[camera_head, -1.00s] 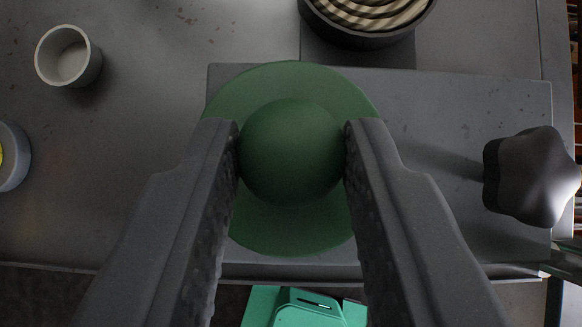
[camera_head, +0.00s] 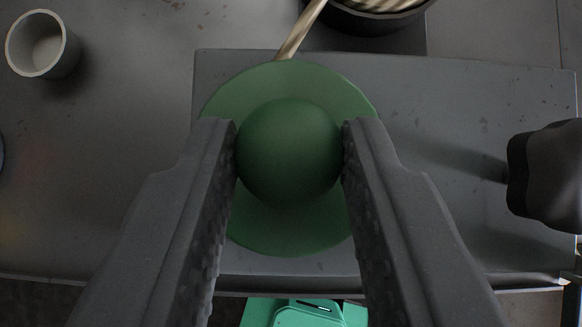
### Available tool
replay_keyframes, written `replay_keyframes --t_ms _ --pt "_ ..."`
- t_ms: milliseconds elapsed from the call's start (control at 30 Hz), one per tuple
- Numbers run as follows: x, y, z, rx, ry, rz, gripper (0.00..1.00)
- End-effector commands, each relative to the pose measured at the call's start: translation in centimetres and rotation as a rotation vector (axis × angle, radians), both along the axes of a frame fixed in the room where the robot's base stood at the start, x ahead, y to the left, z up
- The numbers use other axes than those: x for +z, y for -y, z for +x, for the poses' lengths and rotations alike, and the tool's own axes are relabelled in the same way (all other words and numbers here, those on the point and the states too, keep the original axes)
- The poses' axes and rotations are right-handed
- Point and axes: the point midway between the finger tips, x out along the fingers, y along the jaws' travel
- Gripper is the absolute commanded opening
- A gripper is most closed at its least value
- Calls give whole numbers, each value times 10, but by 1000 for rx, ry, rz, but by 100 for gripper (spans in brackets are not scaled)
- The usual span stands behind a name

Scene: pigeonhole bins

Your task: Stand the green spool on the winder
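The green spool (camera_head: 290,225) is in the middle of the view, seen from above, with a round knob (camera_head: 288,150) on top of a wide disc. My gripper (camera_head: 290,140) has its two dark fingers shut on the knob from the left and right. Below the spool is a flat grey raised plate (camera_head: 460,95), which may be the winder's base. Whether the spool touches it cannot be told. A dark lobed knob (camera_head: 550,175) stands at the plate's right side. The spool hides what lies directly under it.
A small grey cup (camera_head: 42,43) stands at the upper left. A dark round container (camera_head: 375,22) with coiled tan rope is at the top, and a rope strand (camera_head: 300,30) runs from it to behind the spool. A teal object (camera_head: 305,312) lies below the front edge.

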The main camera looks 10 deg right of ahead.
Motion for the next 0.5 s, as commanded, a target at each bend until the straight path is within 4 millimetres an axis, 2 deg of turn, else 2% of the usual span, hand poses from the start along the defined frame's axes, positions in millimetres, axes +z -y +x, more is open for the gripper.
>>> replay_keyframes --t_ms 33,100,500 --pt "0 0 0 0 1 0 39" --pt "0 0 0 0 1 0 54" --pt "4 1 -3 0 2 1 54"
